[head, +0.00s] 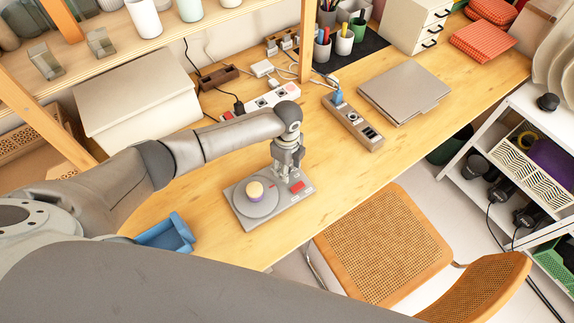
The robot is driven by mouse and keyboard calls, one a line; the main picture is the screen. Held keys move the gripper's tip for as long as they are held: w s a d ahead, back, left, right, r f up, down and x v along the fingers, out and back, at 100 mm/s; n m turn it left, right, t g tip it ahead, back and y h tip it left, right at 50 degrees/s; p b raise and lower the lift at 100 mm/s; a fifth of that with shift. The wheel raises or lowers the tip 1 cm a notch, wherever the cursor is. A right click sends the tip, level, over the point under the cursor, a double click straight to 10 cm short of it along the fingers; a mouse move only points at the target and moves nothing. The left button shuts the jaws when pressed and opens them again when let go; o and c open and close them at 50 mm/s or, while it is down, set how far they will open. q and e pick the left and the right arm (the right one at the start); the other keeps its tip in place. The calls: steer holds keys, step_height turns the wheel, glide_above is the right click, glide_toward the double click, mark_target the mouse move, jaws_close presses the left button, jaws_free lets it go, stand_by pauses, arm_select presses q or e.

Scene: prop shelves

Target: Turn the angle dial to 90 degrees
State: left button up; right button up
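The angle dial (272,207) sits on the wooden desk. A red button or label (298,187) is on the base's right side. My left gripper (284,172) points down at the back right of the dial, beside the knob and apart from it. Its fingers are small and partly overlap, so their opening is unclear. The angle marks are too small to read. My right gripper is out of view.
A blue tray (168,234) lies left of the dial. A grey power strip (352,122), a closed laptop (404,92) and a white box (135,95) are on the desk. A shelf post (306,40) rises behind. A woven chair (385,245) stands in front. Desk right of the dial is clear.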

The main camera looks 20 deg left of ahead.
arm_select(q)
step_height(320, 180, up, 12)
stand_by(0.5)
steer(key=shift+f, duration=0.1)
stand_by(0.4)
